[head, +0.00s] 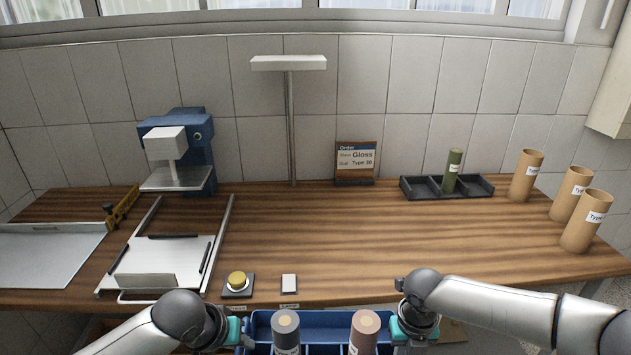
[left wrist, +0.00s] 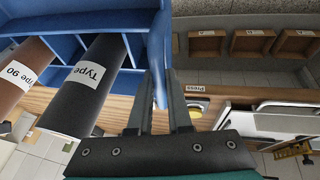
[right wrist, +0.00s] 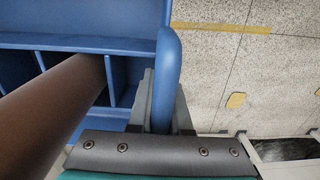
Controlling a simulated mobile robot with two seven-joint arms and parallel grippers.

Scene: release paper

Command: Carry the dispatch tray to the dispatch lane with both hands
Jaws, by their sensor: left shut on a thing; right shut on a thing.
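The blue dispatch tray (head: 325,318) is at the bottom of the head view, in front of the table's front edge. It holds a dark grey tube (head: 286,330) and a brown tube (head: 364,335), both upright in compartments. My left gripper (head: 241,333) is shut on the tray's left wall, which shows between its fingers in the left wrist view (left wrist: 158,85). My right gripper (head: 397,328) is shut on the right wall, seen in the right wrist view (right wrist: 165,75). The tray's lower part is cut off in the head view. I cannot identify the dispatch lane.
The wooden table (head: 330,240) is clear in its middle. A press (head: 178,150), a white sliding tray (head: 165,262), a yellow button (head: 237,280) and a white switch (head: 289,283) stand left. A black rack (head: 420,189) with a green tube and several cardboard tubes (head: 586,220) stand right.

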